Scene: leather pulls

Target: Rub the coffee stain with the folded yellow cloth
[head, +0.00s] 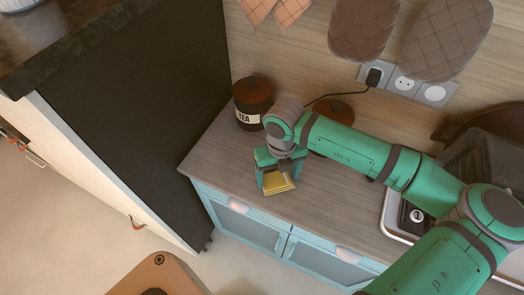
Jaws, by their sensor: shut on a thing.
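The folded yellow cloth (279,183) is at the left part of the wooden counter, near its front edge. My gripper (277,172) is shut on the cloth from above, with a finger on either side of it. The cloth is at or just above the counter surface; I cannot tell whether it touches. The coffee stain is not visible; the cloth, gripper or arm may hide it.
A dark tea canister (254,103) stands at the back left of the counter (222,160). A brown round object (332,110) is behind my arm. A tray (396,222) is at the right. Oven mitts (364,40) hang above sockets (405,84). The counter's front edge is close.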

